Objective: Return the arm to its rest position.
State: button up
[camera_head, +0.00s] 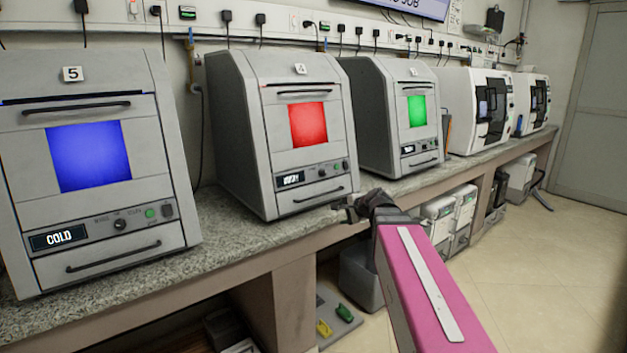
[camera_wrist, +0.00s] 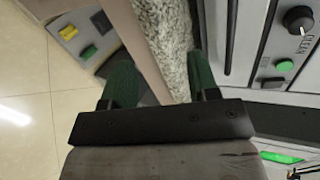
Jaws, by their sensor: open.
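My arm, with a pink link (camera_head: 425,290), reaches up from the bottom right in the head view. My gripper (camera_head: 347,205) is at the front edge of the counter, near the lower right of the grey machine with the red window (camera_head: 306,124). In the wrist view my gripper (camera_wrist: 162,72) shows two green fingers spread apart. Nothing is between them except the view of the counter edge and floor behind. The fingertips are partly hard to make out in the head view.
The speckled counter (camera_head: 235,225) carries the blue-window machine (camera_head: 88,155), the green-window machine (camera_head: 417,110) and white machines (camera_head: 470,105). Grey bins (camera_head: 440,215) stand under the counter. The tiled floor (camera_head: 540,260) at right is clear.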

jog(key=s+d+f+n+g+h, duration=0.3)
jog(key=s+f+n, duration=0.3)
jog(key=s+f, duration=0.3)
jog(key=s+d+f+n+g+h, duration=0.3)
jog(key=s+f+n+g, duration=0.3)
jog(key=f, duration=1)
jog(key=s+h, duration=0.1)
jog(key=s, duration=0.2)
jog(key=shift+s+d+f, duration=0.2)
jog(key=shift+s+f, duration=0.1)
jog(key=shift+f, duration=0.1)
